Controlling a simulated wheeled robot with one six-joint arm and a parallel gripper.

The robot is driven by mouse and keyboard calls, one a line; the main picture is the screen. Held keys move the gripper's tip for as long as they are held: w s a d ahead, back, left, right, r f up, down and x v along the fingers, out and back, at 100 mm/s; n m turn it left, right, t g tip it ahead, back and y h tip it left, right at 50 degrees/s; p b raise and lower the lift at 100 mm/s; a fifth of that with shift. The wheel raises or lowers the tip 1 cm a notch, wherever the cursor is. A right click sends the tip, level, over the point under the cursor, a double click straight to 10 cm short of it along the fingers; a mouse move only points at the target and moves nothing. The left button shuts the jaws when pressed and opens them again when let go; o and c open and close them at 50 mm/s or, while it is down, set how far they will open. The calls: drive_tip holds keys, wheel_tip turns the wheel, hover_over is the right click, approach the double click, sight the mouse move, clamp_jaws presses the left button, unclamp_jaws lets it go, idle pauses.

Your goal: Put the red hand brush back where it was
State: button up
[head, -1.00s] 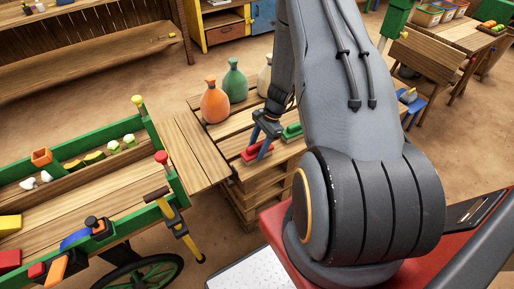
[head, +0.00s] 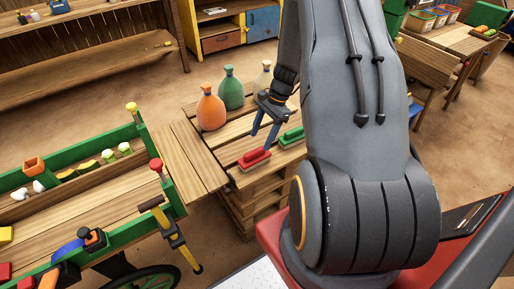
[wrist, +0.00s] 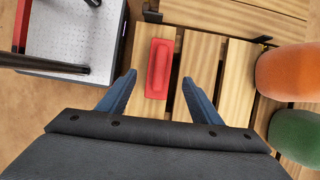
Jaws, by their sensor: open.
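The red hand brush (head: 254,159) lies on the slatted wooden pallet stack (head: 225,150), near its front edge. In the wrist view the red brush (wrist: 158,68) lies flat on the slats, just beyond my fingertips and roughly between their lines. My gripper (head: 264,138) is open and empty above and behind the brush, apart from it. Its two blue fingers (wrist: 159,82) show spread in the wrist view. A green hand brush (head: 291,137) lies on the pallet to the right of the red one.
Orange (head: 211,108), green (head: 231,89) and pale (head: 263,77) bottles stand at the back of the pallet. A green-sided cart (head: 90,150) with blocks and tools stands to the left. A wooden shelf (head: 90,65) is behind.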

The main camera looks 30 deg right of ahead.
drive_tip(key=v, duration=0.3)
drive_tip(key=s+a+r+n+h, duration=0.4)
drive_tip(key=s+a+r+n, duration=1.1)
drive_tip(key=a+r+n, duration=0.2)
drive_tip(key=a+r, duration=0.1)
drive_tip(key=a, duration=0.1)
drive_tip(key=shift+s+a+r+n+t, duration=0.2)
drive_tip(key=shift+a+n+t, duration=0.05)
drive_tip(key=shift+n+t, duration=0.05)
